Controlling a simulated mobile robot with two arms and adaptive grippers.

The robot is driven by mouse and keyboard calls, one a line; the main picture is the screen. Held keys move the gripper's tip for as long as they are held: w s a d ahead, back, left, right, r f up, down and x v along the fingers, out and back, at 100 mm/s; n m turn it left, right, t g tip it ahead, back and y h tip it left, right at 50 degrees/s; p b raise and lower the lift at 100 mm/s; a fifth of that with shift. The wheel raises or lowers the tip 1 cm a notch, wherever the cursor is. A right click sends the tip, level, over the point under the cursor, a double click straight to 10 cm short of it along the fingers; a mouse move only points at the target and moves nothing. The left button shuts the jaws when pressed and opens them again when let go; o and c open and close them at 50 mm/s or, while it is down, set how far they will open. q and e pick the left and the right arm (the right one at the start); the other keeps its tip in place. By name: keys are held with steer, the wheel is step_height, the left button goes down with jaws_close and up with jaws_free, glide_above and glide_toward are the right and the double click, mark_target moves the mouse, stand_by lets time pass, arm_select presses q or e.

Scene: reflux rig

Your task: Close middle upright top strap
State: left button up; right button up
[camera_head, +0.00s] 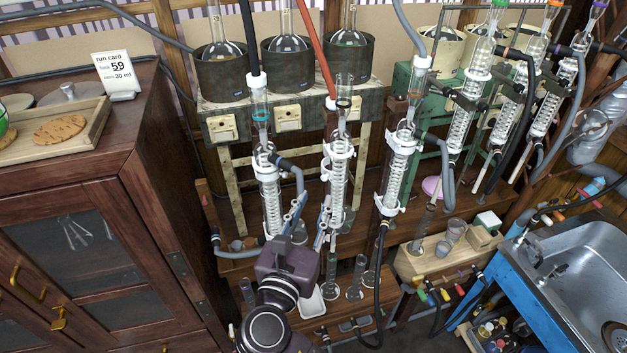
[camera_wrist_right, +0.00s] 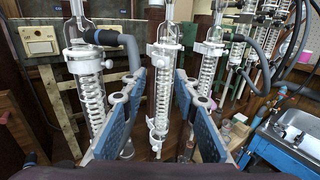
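The middle upright (camera_head: 337,180) is a clear glass condenser with a coil inside, standing between two similar uprights. Its white top strap (camera_head: 338,149) sits around the upper part of the glass; it also shows in the wrist view (camera_wrist_right: 165,47). I cannot tell whether this strap is open or closed. A lower white strap (camera_wrist_right: 158,132) is near its foot. My right gripper (camera_head: 309,205) is open and empty, below the top strap in the head view. In the wrist view its blue-padded fingers (camera_wrist_right: 160,85) stand apart, with the middle upright seen between them. My left gripper is not in view.
The left upright (camera_head: 270,195) and right upright (camera_head: 396,170) stand close on either side, with grey hoses. Heaters with flasks (camera_head: 285,60) are above. A wooden cabinet (camera_head: 75,240) is at left and a sink (camera_head: 590,270) at right. Small cylinders stand below.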

mark_target(324, 180)
steer(key=x, duration=0.1)
steer(key=p+x, duration=0.1)
steer(key=x, duration=0.1)
steer(key=shift+w+d+r, duration=0.1)
steer(key=shift+d+r, duration=0.05)
steer(key=shift+d, duration=0.15)
steer(key=shift+w, duration=1.1)
steer(key=shift+w+p, duration=0.25)
steer(key=shift+p, duration=0.05)
steer(key=shift+w+d, duration=0.15)
jaws_close()
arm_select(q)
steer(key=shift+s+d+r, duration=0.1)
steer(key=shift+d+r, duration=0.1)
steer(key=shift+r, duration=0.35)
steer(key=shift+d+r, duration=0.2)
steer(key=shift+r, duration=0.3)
